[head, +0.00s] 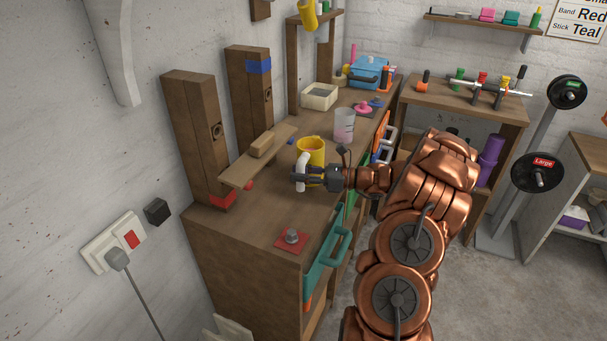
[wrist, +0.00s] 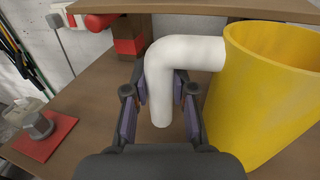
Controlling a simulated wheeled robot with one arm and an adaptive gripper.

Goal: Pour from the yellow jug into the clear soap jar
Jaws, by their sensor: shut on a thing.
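The yellow jug (head: 311,150) stands upright on the wooden bench, and its wide open mouth shows in the wrist view (wrist: 262,95). Its white handle (wrist: 186,54) bends out to the left and hangs down. My gripper (head: 304,178) is shut on this handle, with a dark pad on each side of it in the wrist view (wrist: 160,92).
A wooden plank with a block (head: 262,146) lies left of the jug, near two tall posts. A red mat (head: 291,243) with a grey metal piece lies at the near end. A cream box (head: 319,97) and pink item (head: 363,108) sit farther back.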

